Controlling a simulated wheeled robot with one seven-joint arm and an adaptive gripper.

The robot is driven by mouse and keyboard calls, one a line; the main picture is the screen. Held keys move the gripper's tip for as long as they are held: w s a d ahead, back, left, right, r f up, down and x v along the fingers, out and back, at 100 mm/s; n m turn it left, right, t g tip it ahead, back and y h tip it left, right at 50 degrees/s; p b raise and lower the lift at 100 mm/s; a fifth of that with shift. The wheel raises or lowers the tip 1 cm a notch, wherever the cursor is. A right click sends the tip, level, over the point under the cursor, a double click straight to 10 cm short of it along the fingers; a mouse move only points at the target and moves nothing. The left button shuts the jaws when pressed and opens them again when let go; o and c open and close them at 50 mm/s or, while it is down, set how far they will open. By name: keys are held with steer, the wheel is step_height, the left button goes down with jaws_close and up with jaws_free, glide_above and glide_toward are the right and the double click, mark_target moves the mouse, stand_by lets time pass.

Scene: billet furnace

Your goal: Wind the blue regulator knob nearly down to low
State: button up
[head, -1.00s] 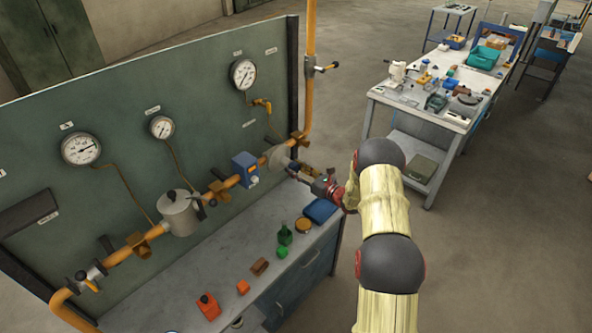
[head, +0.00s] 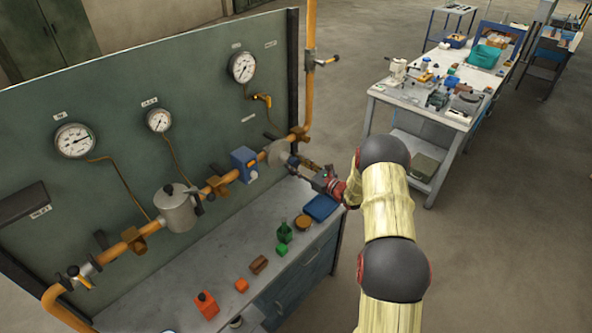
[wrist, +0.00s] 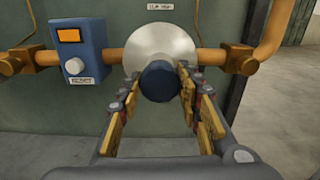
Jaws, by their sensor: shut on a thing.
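The blue regulator knob (wrist: 158,80) is a dark blue round cap in front of a pale metal disc (wrist: 160,48) on the orange pipe. In the wrist view my gripper (wrist: 161,88) has one finger on each side of the knob, shut on it. In the head view my gripper (head: 308,166) reaches from the right to the regulator disc (head: 279,153), and its fingers largely hide the knob. A small label (wrist: 160,6) above the disc seems to read low and high. I cannot make out a pointer mark on the knob.
A blue box (wrist: 78,50) with an orange window and a white knob sits on the pipe left of the disc. A pipe bracket (wrist: 240,58) is close on the right. A blue tray (head: 321,207) and several small objects lie on the bench below.

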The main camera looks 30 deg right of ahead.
steer(key=n+b, duration=0.2)
steer(key=b, duration=0.2)
steer(key=n+b, duration=0.2)
steer(key=b, duration=0.2)
steer(key=n+b, duration=0.3)
steer(key=b, duration=0.1)
steer(key=shift+f, duration=0.35)
steer(key=n+b, duration=0.4)
steer(key=b, duration=0.4)
steer(key=n+b, duration=0.3)
steer(key=b, duration=0.3)
steer(key=shift+f+n, duration=0.1)
steer(key=shift+n, duration=0.2)
steer(key=n+b, duration=0.4)
steer(key=b, duration=0.2)
steer(key=shift+b, duration=0.4)
steer(key=shift+r+n+b, duration=0.25)
steer(key=shift+n+b, duration=0.2)
steer(key=shift+n, duration=0.55)
steer(key=n, duration=0.9)
steer(key=shift+n, duration=0.4)
steer(key=n, duration=1.2)
steer(key=shift+n, duration=0.4)
steer(key=n, duration=0.6)
steer(key=shift+n, duration=0.3)
